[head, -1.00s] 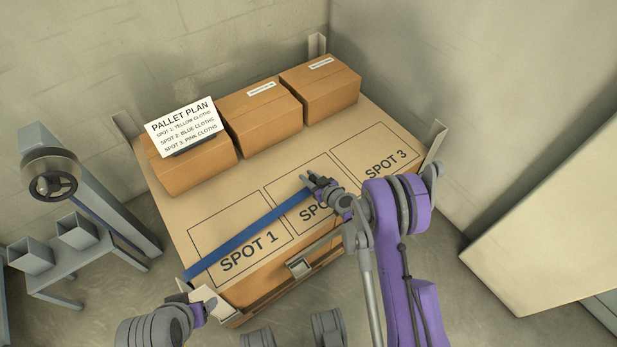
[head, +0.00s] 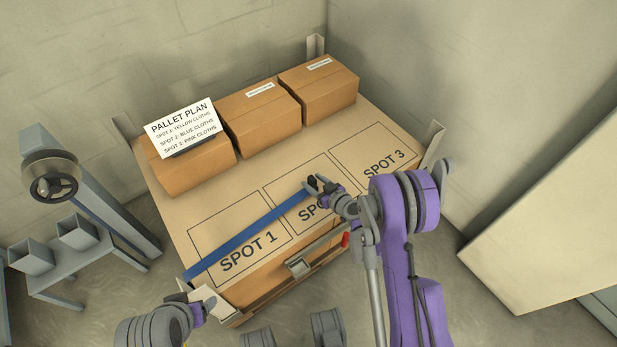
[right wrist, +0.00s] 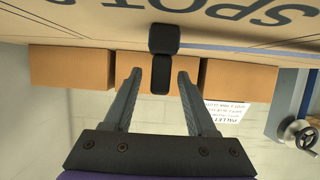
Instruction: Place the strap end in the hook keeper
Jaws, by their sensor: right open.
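The blue strap (head: 250,235) runs across the pallet top from the lower left, over SPOT 1, towards SPOT 2. A dark piece (head: 312,182) is at its far end, and a black two-part piece (right wrist: 163,60) shows in the right wrist view. My right gripper (head: 325,189) is open beside the strap end; in the right wrist view its fingers stand apart on both sides of the black piece. My left gripper (head: 197,297) is at the lower left near the strap's near end; its jaws are unclear. I cannot tell for certain which part is the hook keeper.
A grey metal fitting (head: 300,267) is on the pallet's front side, with a small red part (head: 345,240) to its right. Several brown boxes (head: 258,115) and the pallet plan sign (head: 181,127) line the back. SPOT 3 (head: 375,150) is clear. Pale corner guards (head: 433,143) stand at corners.

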